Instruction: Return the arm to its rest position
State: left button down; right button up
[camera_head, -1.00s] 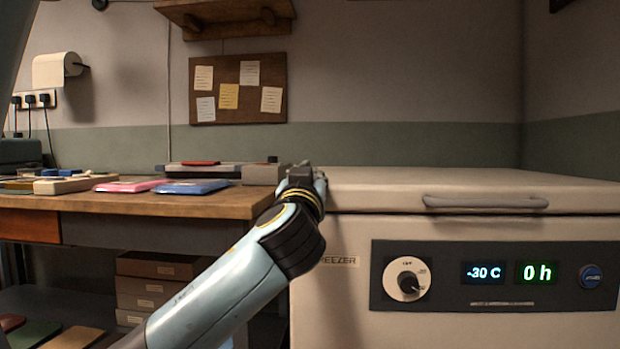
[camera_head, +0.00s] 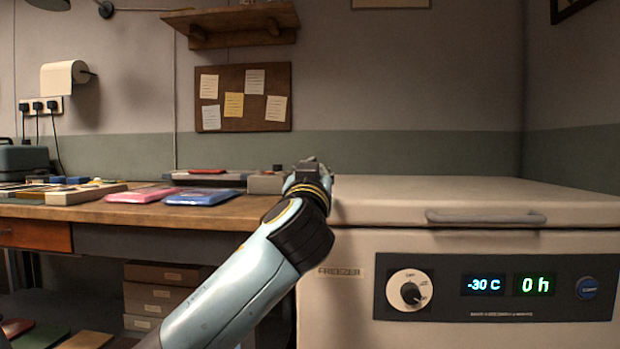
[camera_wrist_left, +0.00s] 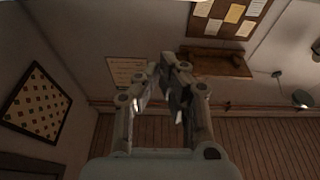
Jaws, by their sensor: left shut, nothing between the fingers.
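My left arm rises from the bottom of the head view, and its wrist end (camera_head: 308,182) sits between the workbench and the freezer. The gripper's fingers are mostly hidden behind the wrist there. In the left wrist view my left gripper (camera_wrist_left: 172,68) is shut and empty, its fingertips close together. Behind it show the ceiling boards, a shelf and the walls. My right gripper is not in view.
A white freezer (camera_head: 470,202) with a lid handle (camera_head: 486,217), a dial (camera_head: 409,290) and displays reading -30 C and 0 h stands right. Its lid is closed. The wooden workbench (camera_head: 225,212) at left holds a pink pack (camera_head: 142,195), a blue pack (camera_head: 203,197) and other items.

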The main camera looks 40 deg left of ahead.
pick_arm(q)
jog(key=f+v, duration=0.1)
jog(key=v, duration=0.7)
jog(key=shift+d+f, duration=0.1)
jog(key=shift+f, duration=0.1)
